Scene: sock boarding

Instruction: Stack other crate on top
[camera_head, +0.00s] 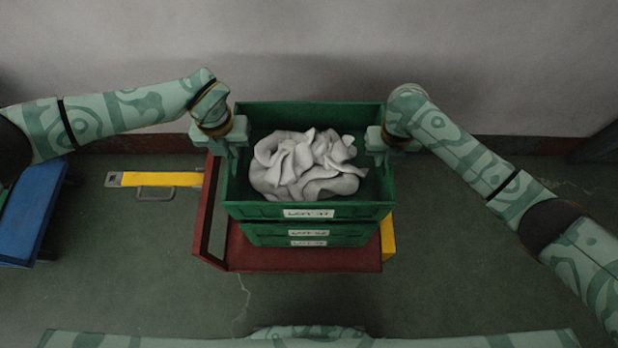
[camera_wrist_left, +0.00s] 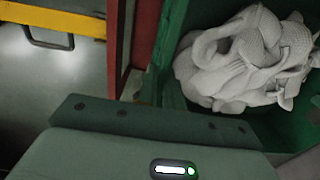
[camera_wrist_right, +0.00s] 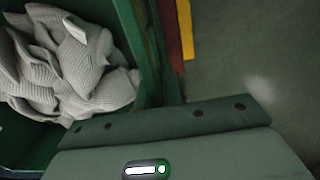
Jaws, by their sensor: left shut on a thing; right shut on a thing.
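A green crate (camera_head: 258,211) with grey-white socks (camera_head: 305,165) heaped in it is at the centre of the head view, above other green crates (camera_head: 270,235) with labels. I cannot tell whether it touches the crate beneath. My left gripper (camera_head: 232,150) is shut on its left wall, and my right gripper (camera_head: 380,148) is shut on its right wall. The socks also show in the left wrist view (camera_wrist_left: 245,60) and the right wrist view (camera_wrist_right: 65,65). The fingertips are hidden behind the gripper bodies in both wrist views.
The crates stand on a dark red platform (camera_head: 300,260) with a raised frame at its left. A yellow bar (camera_head: 160,179) with a handle lies to the left on the floor. A blue object (camera_head: 28,210) is at the far left. The wall is close behind.

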